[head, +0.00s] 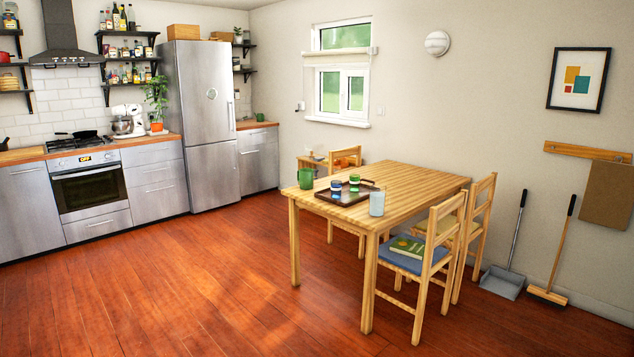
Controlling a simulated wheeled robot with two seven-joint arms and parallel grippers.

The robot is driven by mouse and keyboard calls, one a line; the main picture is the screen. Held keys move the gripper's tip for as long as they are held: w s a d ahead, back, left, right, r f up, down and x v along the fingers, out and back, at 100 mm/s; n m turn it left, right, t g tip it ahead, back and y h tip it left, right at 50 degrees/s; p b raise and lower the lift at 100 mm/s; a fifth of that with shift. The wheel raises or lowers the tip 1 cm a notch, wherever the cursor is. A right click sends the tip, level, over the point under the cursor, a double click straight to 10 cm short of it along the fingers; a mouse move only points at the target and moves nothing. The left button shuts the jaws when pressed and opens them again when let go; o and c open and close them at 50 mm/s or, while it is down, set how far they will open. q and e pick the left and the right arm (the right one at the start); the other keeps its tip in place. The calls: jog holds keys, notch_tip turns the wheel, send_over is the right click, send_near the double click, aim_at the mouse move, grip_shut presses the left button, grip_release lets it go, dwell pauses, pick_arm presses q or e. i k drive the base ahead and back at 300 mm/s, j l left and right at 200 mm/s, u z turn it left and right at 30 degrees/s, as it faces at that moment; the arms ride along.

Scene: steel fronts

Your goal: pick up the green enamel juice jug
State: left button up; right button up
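A green jug (305,179) stands upright on the wooden table (423,180), near its left end and close to the edge. It is beside a dark tray (345,199). A smaller green vessel (260,117) stands on the far counter right of the fridge; it is too small to tell its kind. Neither of my grippers is in view.
The tray holds small green and blue containers (336,188). A pale grey cup (377,204) stands near the table's front edge. Chairs (432,245) stand around the table, one with a green book (407,246). A dustpan (503,281) and broom (548,296) lean at right. The floor left of the table is clear.

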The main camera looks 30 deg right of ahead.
aim_at(305, 176)
jog(key=i, duration=3.5)
jog(key=i+z, duration=0.15)
jog(key=i, duration=0.6)
jog(key=i+z, duration=0.2)
jog(key=i, duration=0.55)
jog(key=i+j+z, duration=0.3)
jog(key=i+z, duration=0.2)
jog(key=i+j+z, duration=0.5)
jog(key=i+l, duration=0.25)
jog(key=i, duration=0.05)
